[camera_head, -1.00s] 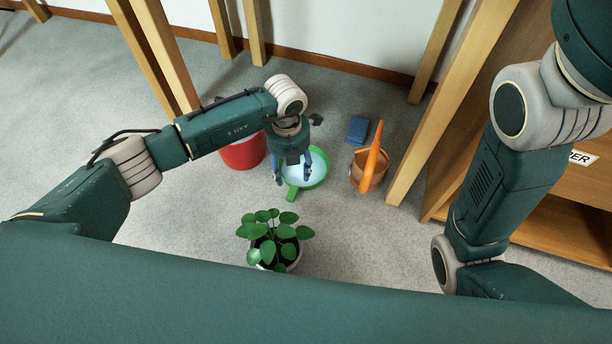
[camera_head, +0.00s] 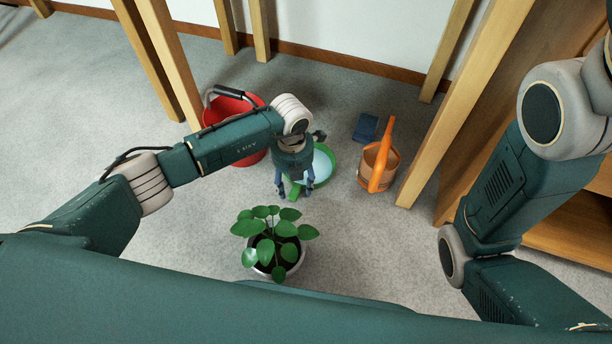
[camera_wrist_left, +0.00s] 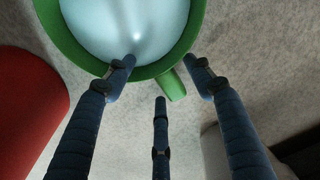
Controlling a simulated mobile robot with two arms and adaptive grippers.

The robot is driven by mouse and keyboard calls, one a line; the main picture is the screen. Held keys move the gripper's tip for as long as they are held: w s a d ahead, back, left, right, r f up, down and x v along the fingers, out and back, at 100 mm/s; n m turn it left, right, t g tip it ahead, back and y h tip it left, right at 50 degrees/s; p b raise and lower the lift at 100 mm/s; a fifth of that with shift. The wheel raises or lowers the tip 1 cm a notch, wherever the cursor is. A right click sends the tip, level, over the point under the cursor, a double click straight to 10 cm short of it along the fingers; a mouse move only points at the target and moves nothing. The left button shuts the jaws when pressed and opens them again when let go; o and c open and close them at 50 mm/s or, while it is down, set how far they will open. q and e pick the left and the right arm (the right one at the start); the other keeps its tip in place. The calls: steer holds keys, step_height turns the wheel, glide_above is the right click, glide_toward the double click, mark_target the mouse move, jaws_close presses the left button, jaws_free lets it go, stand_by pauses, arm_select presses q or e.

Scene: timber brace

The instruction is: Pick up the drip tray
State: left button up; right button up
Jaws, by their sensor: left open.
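The drip tray is the round green dish (camera_head: 329,172) on the carpet, pale blue and shiny inside, with a short green handle pointing toward me. It also shows at the top of the left wrist view (camera_wrist_left: 181,48), with its handle (camera_wrist_left: 174,86) at the rim. My left gripper (camera_head: 295,190) is open and empty, above the handle side of the tray, and hides part of it in the head view. In the left wrist view its three blue fingers (camera_wrist_left: 158,78) are spread around the handle's end; I cannot tell their height above it. My right gripper is out of view.
A red bucket (camera_head: 250,154) stands left of the tray, partly behind my left arm. A potted plant (camera_head: 274,228) stands in front. Wooden posts (camera_head: 466,100) rise beyond.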

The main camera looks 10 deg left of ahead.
arm_select(q)
steer(key=shift+f, duration=0.25)
jaws_close()
steer(key=shift+r, duration=0.1)
stand_by(0.3)
